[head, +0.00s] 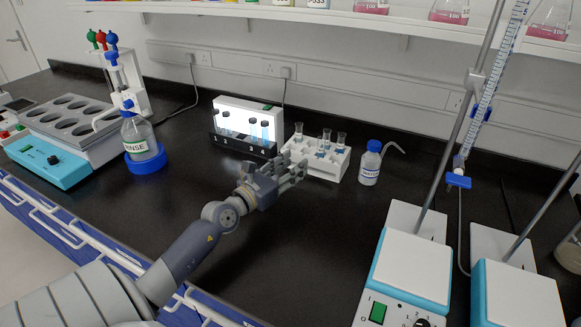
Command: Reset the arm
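My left arm comes in from the lower left over the black bench (285,240). My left gripper (298,170) is stretched out above the bench, in front of the white tube rack (322,171) and the numbered tube stand. Its fingers point right and away. I see no object between them, but the fingers are small and overlap, so I cannot tell how far apart they are. My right gripper is not in view.
A numbered tube stand (243,146), a wash bottle (370,164) and a rinse bottle (139,137) stand around the arm. A multi-well heater (70,130) is at left. Stirrer plates (412,268) with burette stands are at right. The front middle bench is clear.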

